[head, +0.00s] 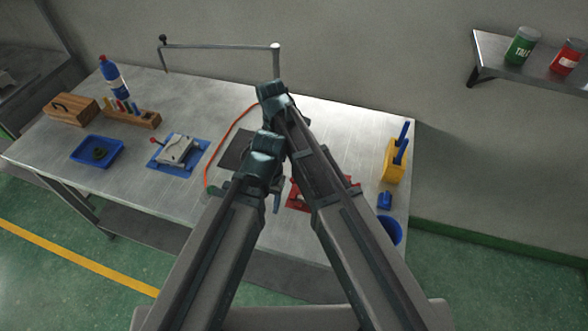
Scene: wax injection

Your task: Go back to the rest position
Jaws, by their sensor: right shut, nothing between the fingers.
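My two arms reach in from the bottom of the head view and come close together over the middle of the workbench (330,125). My right gripper (276,198) shows only in a small part beside my left arm and is shut and empty. My left gripper cannot be made out; arm links cover the place. The arms hide part of a dark plate (236,150) and of a red fixture (298,198) on the bench.
A blue tray (80,152), a metal clamp on a blue mat (160,164), a wooden box (70,110) and a bottle (115,78) stand left. A yellow holder (393,162) and blue bowl (391,230) stand right. A crank arm (220,46) rises behind. A shelf (500,66) is on the wall.

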